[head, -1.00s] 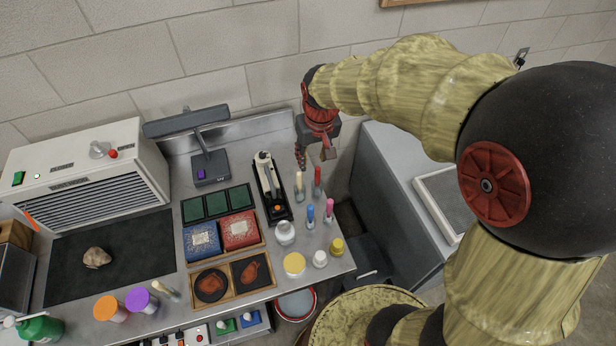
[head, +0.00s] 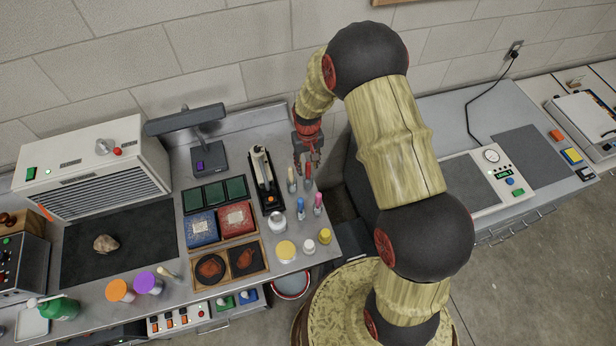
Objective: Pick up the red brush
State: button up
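The red brush (head: 308,179) stands upright near the right edge of the steel bench, its lower part showing just below my gripper. My gripper (head: 307,165) is over it, its fingers apart and pointing down, one to each side of the brush's top. I cannot tell whether they touch it. A cream brush (head: 292,181) stands close on the left. A blue brush (head: 300,208) and a pink brush (head: 318,205) stand nearer the front.
A black tray with a white-handled tool (head: 266,180) lies left of the brushes. A white jar (head: 277,222) and several small pots, one yellow (head: 325,236), stand in front. A gap separates this bench from the right-hand counter (head: 440,110).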

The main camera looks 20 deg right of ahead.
aim_at(308, 170)
jog(key=shift+f+p, duration=0.3)
jog(key=shift+f, duration=1.55)
jog(key=shift+c, duration=1)
grip_shut()
